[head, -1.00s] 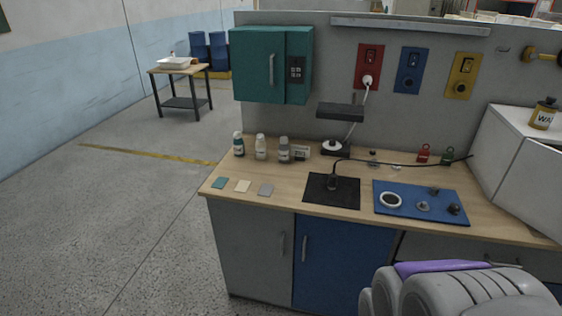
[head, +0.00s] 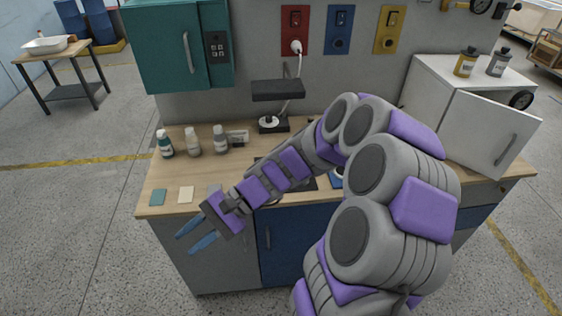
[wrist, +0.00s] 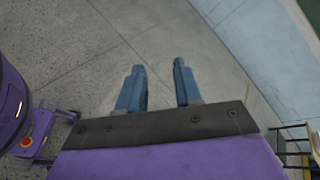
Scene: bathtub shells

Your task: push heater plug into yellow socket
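The yellow socket panel (head: 390,30) is on the back wall, the rightmost of three, with a dark round socket in its lower half and nothing plugged in. A white plug (head: 296,47) sits in the red panel (head: 294,22); its pale cord runs down behind the dark lamp-like unit (head: 277,90). I cannot tell whether this is the heater plug. My gripper (head: 186,243) hangs in front of the bench's left front edge, far from the sockets. In the wrist view its blue fingers (wrist: 159,68) are apart, with only floor between them.
A blue panel (head: 339,28) with an empty socket is between red and yellow. A teal cabinet (head: 180,45) hangs at left. Several bottles stand on the bench (head: 160,190). A white cabinet (head: 430,70) with its door (head: 490,132) open is at right. My arm hides the bench's middle.

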